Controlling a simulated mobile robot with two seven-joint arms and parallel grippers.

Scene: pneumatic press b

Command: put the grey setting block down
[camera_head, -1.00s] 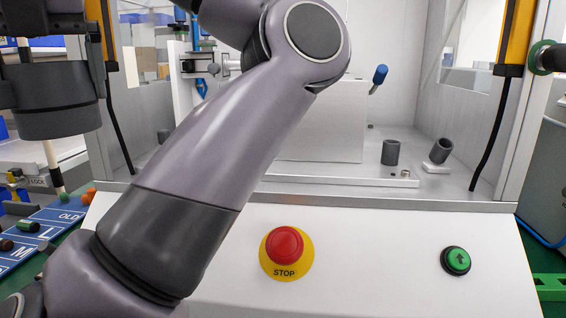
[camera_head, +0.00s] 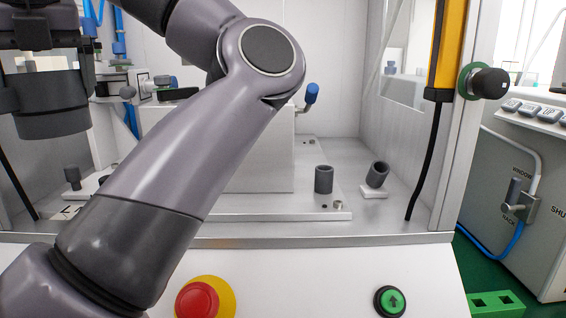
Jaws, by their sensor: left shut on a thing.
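My left gripper (camera_head: 42,72) is at the upper left, its black fingers pointing down. It is shut on the grey setting block (camera_head: 45,112), a dark grey, round-sided piece. The block hangs upright in front of the left part of the press enclosure, with no surface seen touching it. My left arm crosses the middle and hides part of the press. My right gripper is not in view.
A grey cylinder (camera_head: 324,179) stands on the press's metal plate (camera_head: 300,216). A tilted one (camera_head: 377,174) sits on a small white base to its right. A red stop button (camera_head: 197,300) and a green button (camera_head: 390,301) are in front. A grey cabinet (camera_head: 525,200) stands at right.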

